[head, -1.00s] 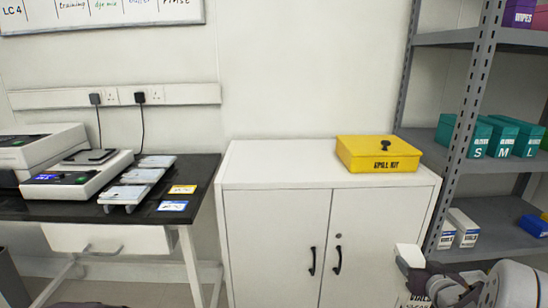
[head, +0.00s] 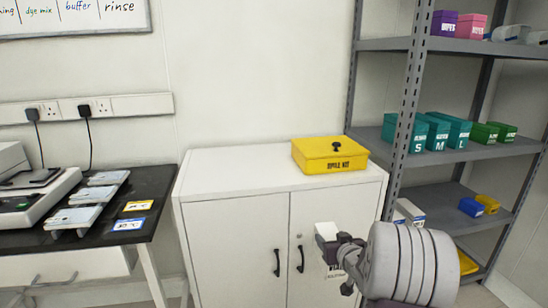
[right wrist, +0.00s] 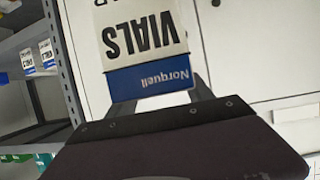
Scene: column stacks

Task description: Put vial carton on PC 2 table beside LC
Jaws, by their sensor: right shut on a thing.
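The vial carton is white with a blue band; its upside-down lettering reads "VIALS" and "Norquell" in the right wrist view (right wrist: 148,45). In the head view the carton's white top (head: 326,231) shows in front of the white cabinet, partly hidden by my gripper. My right gripper (head: 342,250) is shut on the carton and holds it up, clear of the cabinet front; its fingers flank the carton in the right wrist view (right wrist: 155,100). My left gripper is not in view. I cannot make out which table is PC 2 or where the LC is.
A white cabinet (head: 235,215) carries a yellow spill kit box (head: 330,154); its top is free on the left. A black bench (head: 150,190) with instruments stands left. A grey shelf rack (head: 470,155) at right holds teal boxes (head: 430,132) and more white cartons (head: 409,211).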

